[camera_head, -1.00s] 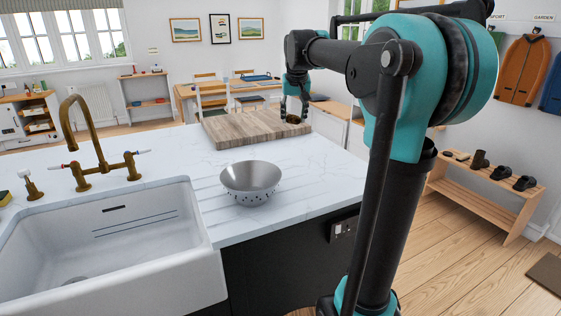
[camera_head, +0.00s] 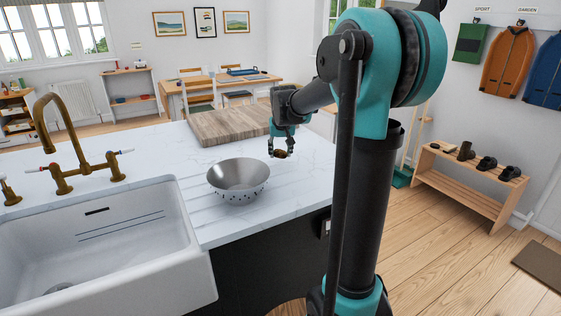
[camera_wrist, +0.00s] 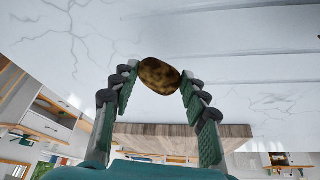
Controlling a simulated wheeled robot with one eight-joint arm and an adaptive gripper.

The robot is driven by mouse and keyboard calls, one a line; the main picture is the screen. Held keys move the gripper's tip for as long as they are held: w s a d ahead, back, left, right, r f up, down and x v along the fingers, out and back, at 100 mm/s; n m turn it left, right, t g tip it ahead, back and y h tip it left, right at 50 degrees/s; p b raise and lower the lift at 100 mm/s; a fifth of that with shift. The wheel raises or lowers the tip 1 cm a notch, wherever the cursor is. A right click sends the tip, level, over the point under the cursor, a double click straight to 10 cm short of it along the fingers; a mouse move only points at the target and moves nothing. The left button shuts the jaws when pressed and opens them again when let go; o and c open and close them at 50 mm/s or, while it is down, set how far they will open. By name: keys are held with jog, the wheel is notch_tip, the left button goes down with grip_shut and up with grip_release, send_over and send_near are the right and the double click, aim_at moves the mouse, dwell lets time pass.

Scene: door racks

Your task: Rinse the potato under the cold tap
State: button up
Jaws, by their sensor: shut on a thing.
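My gripper (camera_head: 281,154) is shut on the potato (camera_wrist: 160,76), a brown, mottled oval between the two fingertips in the wrist view. In the head view the potato (camera_head: 280,153) is small and held above the white counter, right of the colander. The brass tap (camera_head: 70,150) stands behind the white sink (camera_head: 130,245) at the left, with one lever marked red and one marked blue. The blue-marked lever (camera_head: 122,151) is on the right side. No water shows under the spout.
A metal colander (camera_head: 238,179) stands on the counter between the sink and my gripper. A wooden board (camera_head: 228,124) lies behind it. The marble counter (camera_head: 160,150) between tap and board is clear.

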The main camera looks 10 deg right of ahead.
aim_at(281, 157)
jog(key=shift+f, duration=2)
jog(key=o, duration=1)
jog(key=shift+f, duration=0.1)
jog(key=v, duration=1.2)
